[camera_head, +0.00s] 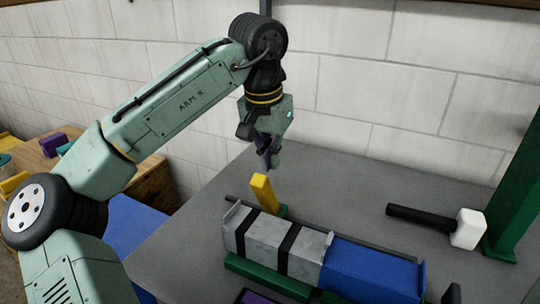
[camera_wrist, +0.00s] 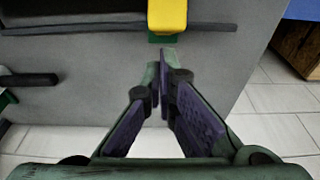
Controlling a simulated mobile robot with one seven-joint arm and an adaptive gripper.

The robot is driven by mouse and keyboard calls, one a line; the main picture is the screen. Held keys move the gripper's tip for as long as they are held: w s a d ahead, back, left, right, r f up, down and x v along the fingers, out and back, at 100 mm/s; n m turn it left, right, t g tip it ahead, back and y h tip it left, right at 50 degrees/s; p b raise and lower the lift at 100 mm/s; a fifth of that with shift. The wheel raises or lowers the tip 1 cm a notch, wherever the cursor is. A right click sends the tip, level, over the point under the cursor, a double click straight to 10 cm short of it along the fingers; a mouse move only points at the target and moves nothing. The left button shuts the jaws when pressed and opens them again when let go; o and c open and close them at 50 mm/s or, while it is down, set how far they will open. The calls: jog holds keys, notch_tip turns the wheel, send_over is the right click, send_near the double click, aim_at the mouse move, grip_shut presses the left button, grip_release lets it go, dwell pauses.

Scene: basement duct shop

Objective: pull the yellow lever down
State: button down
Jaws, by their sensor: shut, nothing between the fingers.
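The yellow lever (camera_head: 263,194) stands up from the grey bench, tilted slightly to the left, behind the grey duct piece. A bit of green shows at its foot. In the wrist view the lever (camera_wrist: 167,15) is at the top edge, partly cut off, with a green base below it. My gripper (camera_head: 270,160) is above the lever, pointing down, with its fingertips close to the lever's top. In the wrist view my gripper (camera_wrist: 163,64) has its purple-padded fingers brought together with nothing between them, just below the lever. I cannot tell whether they touch it.
A grey duct piece (camera_head: 275,241) with black straps and a blue section (camera_head: 370,272) lies in front of the lever. A mallet (camera_head: 466,229) and a green post (camera_head: 516,200) are at the right. A block wall (camera_head: 350,90) stands behind. The bench (camera_head: 345,195) is clear between lever and mallet.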

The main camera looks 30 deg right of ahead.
jog(key=shift+s+a+f, duration=0.2)
jog(key=shift+a+f, duration=0.05)
jog(key=b, duration=0.1)
jog(key=f+h+b, duration=0.1)
jog(key=shift+s+a+t+b, duration=0.2)
jog(key=shift+a+t+b, duration=0.05)
jog(key=shift+t+b, duration=0.05)
jog(key=shift+s+a+f+t+h+b, duration=0.1)
jog(key=shift+s+a+t+h+b, duration=0.15)
jog(key=shift+a+h+b, duration=0.6)
jog(key=shift+s+d+r+t+b, duration=0.15)
jog(key=shift+r+t+b, duration=0.1)
jog(key=shift+b, duration=0.35)
jog(key=shift+r, duration=0.2)
